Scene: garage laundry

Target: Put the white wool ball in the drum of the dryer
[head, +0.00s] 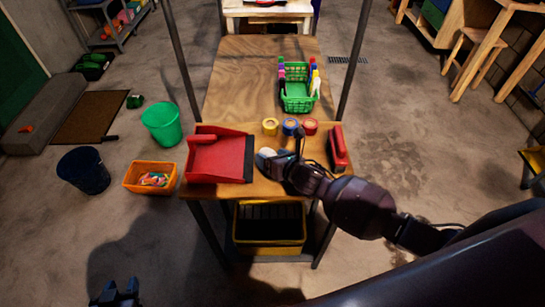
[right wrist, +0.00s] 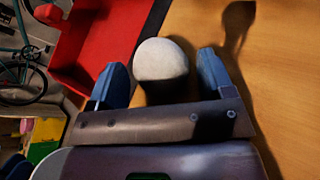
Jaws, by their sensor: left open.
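The white wool ball (right wrist: 161,60) sits on the wooden table in the right wrist view, between and slightly beyond my two blue fingertips. In the head view the ball (head: 265,152) is a small pale shape at the tip of my right gripper (head: 271,160), partly hidden by it. My right gripper is open, with a finger on either side of the ball and narrow gaps showing. My left gripper (head: 115,295) is open and empty, low over the floor at the bottom left. The dryer is not in view.
Tape rolls (head: 290,126), a red stapler-like object (head: 338,147) and a green basket of markers (head: 299,97) are also on the table. A green bucket (head: 162,124), dark bin (head: 83,170) and orange basket (head: 150,176) stand left.

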